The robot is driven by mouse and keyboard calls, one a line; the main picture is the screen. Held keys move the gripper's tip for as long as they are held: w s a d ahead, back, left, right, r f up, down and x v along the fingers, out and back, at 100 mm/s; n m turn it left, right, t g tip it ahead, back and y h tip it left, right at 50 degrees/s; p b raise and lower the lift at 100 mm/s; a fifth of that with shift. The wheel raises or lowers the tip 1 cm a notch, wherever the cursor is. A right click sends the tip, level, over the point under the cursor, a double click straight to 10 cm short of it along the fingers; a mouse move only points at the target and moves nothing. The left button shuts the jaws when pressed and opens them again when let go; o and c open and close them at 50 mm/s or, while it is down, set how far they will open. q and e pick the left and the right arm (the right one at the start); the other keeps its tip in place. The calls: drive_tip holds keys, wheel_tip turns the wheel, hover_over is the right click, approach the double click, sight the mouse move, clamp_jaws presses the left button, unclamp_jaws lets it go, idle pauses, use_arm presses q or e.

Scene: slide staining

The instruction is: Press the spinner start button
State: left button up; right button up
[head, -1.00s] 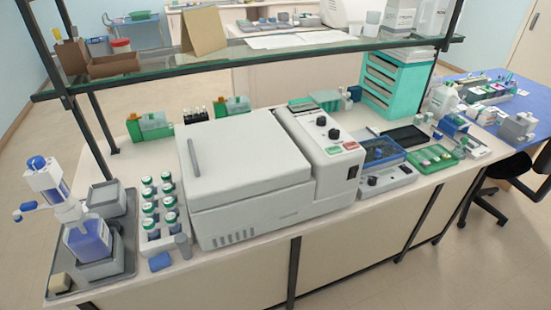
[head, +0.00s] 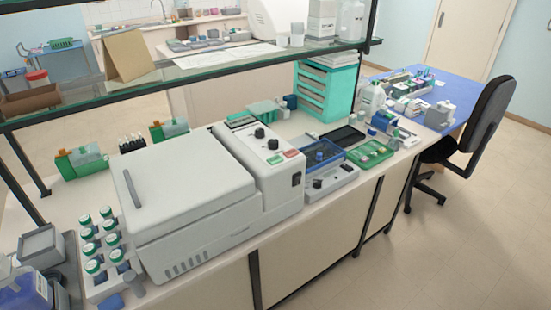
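The spinner (head: 185,190) is a large pale grey box with a closed lid and a handle on the lid's left side. Its raised control panel (head: 258,143) is on its right side. The panel carries two black knobs, a red button (head: 291,153) and a green button (head: 275,159) side by side, with a black switch on the front face below. Which of these is the start button cannot be read for certain; the green one is on the left. Neither of my grippers is in view.
A rack of green-capped bottles (head: 100,245) stands left of the spinner. A blue-topped device (head: 318,157) and a green tray (head: 370,153) lie to its right. A glass shelf (head: 190,72) spans above the bench's back. A black chair (head: 485,115) stands at the right.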

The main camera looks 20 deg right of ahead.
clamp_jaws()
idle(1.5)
